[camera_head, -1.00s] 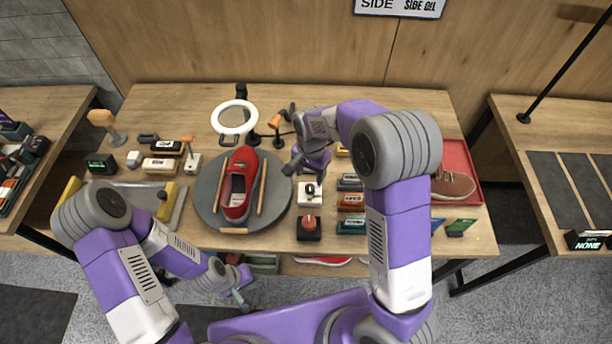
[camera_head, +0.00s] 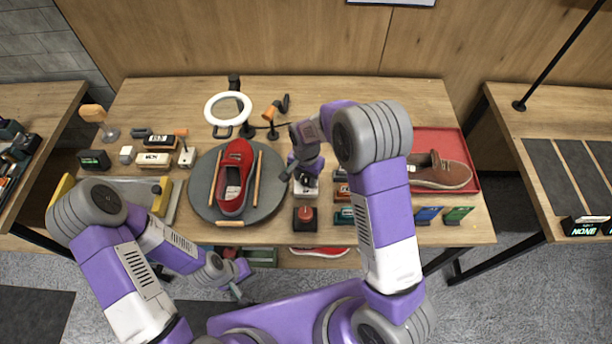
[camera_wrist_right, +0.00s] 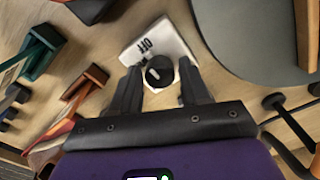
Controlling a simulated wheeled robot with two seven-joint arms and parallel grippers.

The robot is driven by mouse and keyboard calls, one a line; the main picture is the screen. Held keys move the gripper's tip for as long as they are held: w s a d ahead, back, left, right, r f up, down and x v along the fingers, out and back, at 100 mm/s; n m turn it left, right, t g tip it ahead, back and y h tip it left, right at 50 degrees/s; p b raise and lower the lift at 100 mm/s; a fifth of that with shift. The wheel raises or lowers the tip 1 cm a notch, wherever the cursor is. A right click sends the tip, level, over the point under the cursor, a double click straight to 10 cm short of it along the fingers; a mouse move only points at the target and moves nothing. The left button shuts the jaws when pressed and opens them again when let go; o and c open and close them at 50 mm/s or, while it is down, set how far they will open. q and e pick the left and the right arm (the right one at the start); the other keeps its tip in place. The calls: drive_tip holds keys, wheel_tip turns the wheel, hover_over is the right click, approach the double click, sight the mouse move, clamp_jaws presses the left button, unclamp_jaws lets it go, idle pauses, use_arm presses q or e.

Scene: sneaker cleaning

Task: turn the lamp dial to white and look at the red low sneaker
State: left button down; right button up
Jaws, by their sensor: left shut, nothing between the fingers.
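The lamp dial is a black knob (camera_wrist_right: 158,70) on a white box (camera_wrist_right: 165,40) marked OFF, in the right wrist view. In the head view the box (camera_head: 308,193) is partly hidden by my right gripper (camera_head: 304,180). The right gripper's fingers (camera_wrist_right: 158,88) are apart, one on each side of the knob; contact is unclear. The red low sneaker (camera_head: 236,172) lies on a round grey turntable (camera_head: 272,182). A white ring lamp (camera_head: 210,110) stands behind it. My left gripper (camera_head: 238,294) is shut and empty, low in front of the table.
A box with a red button (camera_head: 305,215) sits in front of the dial. Several labelled blocks (camera_head: 344,216) stand right of it. A brown-red shoe (camera_head: 440,172) lies in a red tray (camera_head: 468,150). Wooden sticks (camera_head: 257,180) flank the sneaker.

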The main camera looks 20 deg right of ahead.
drive_tip(key=c, duration=0.7)
drive_tip(key=n, duration=0.5)
drive_tip(key=shift+n+b, duration=0.3)
drive_tip(key=shift+n, duration=0.1)
drive_tip(key=n, duration=0.5)
drive_tip(key=shift+n, duration=0.4)
drive_tip(key=o, duration=1)
